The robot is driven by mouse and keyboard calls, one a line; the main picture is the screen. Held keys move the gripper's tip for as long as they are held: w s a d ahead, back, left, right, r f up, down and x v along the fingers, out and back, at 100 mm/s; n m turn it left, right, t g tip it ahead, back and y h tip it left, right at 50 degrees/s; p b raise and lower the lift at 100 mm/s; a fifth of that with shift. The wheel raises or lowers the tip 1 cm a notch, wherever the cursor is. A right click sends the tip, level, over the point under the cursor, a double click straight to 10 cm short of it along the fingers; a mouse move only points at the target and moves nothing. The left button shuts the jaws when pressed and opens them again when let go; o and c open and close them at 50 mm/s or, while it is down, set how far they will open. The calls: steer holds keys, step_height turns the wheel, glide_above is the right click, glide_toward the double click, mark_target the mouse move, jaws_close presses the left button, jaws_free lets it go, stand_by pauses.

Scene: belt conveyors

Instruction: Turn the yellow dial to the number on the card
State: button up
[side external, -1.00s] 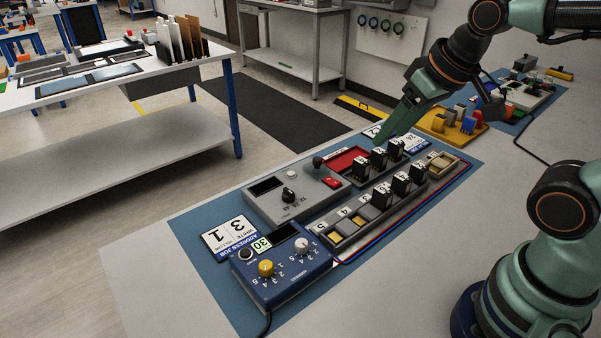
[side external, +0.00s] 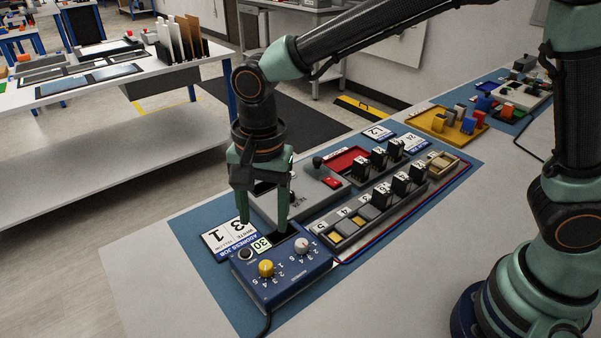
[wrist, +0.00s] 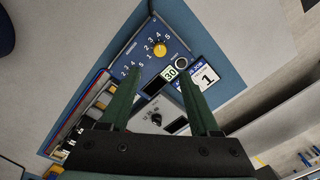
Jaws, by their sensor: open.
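The yellow dial (side external: 266,268) sits on the front of a blue control box (side external: 290,277), inside a ring of printed numbers. In the wrist view the yellow dial (wrist: 160,49) lies beyond my fingertips. A white dial (side external: 302,246) is beside it; in the wrist view my left finger seems to hide it. The job card (side external: 222,238) lies behind the box and shows a 3 and a 1; the 1 is clear on the card (wrist: 208,78) in the wrist view. My gripper (side external: 264,226) points down, open and empty, above the back of the box, apart from the dial.
A grey panel (side external: 258,204) with a black knob and a lever stands behind the box. A rack (side external: 340,238) with black numbered blocks is to its right. A black button (side external: 246,254) and a small 30 label (side external: 262,243) are on the box.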

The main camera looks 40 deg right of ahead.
mark_target(266, 265)
step_height(266, 265, down, 12)
steer(key=shift+w+a, duration=0.1)
steer(key=shift+w, duration=0.05)
stand_by(0.3)
jaws_close()
